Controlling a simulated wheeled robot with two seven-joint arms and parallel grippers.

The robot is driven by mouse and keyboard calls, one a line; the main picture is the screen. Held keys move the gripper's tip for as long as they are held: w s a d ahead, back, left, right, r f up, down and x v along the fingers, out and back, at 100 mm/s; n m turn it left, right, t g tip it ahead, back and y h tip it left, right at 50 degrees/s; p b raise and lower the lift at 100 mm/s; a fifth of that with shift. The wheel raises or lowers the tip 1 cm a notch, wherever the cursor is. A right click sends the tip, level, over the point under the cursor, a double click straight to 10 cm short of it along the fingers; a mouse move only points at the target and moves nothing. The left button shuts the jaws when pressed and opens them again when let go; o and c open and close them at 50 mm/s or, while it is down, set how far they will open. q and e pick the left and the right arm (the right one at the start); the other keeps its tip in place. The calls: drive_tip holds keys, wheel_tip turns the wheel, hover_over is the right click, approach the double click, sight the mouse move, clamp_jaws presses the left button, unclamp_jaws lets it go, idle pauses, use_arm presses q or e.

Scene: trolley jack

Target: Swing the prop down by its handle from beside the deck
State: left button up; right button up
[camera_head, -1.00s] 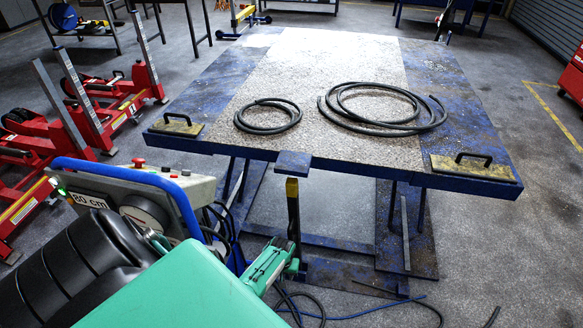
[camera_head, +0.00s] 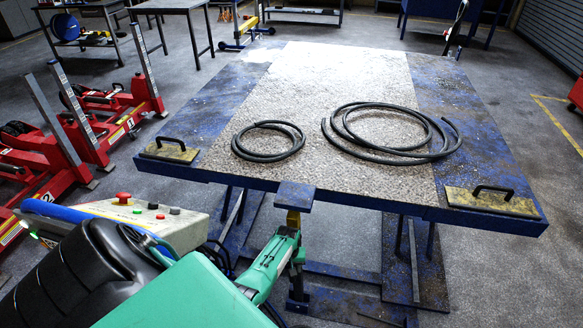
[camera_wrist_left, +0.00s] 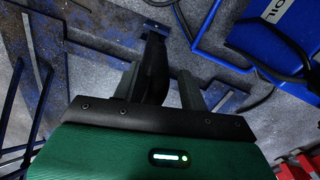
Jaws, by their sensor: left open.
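The deck (camera_head: 480,120) is a blue lift platform with a speckled grey middle. A blue bracket (camera_head: 295,194) sticks out at its near edge. Just below the bracket is the yellow top of an upright post (camera_head: 293,219), apparently the prop; my arm hides part of it. My green left arm reaches in from the lower left, and its left gripper (camera_head: 294,240) is at the post, below the deck edge. In the left wrist view the left gripper (camera_wrist_left: 158,78) is open, with a dark upright bar (camera_wrist_left: 153,65) between its fingers, apparently the handle. Contact cannot be told. My right gripper is not visible.
Two coils of black hose, a small one (camera_head: 268,141) and a large one (camera_head: 390,134), lie on the deck. A control box (camera_head: 150,218) with a red button stands at the lower left. Red jacks (camera_head: 100,115) stand left. In the wrist view a blue object (camera_wrist_left: 270,35) is at upper right.

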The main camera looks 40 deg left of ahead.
use_arm(q)
wheel_tip(320, 180, down, 3)
drive_tip(key=shift+f+b, duration=0.15)
drive_tip(key=shift+b, duration=0.35)
drive_tip(key=shift+f, duration=0.1)
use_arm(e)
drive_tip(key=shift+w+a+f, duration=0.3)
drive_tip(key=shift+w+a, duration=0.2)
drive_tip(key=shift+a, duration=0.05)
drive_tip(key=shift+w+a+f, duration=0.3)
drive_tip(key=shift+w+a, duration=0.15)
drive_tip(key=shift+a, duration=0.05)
use_arm(q)
clamp_jaws()
drive_tip(key=shift+d, duration=0.1)
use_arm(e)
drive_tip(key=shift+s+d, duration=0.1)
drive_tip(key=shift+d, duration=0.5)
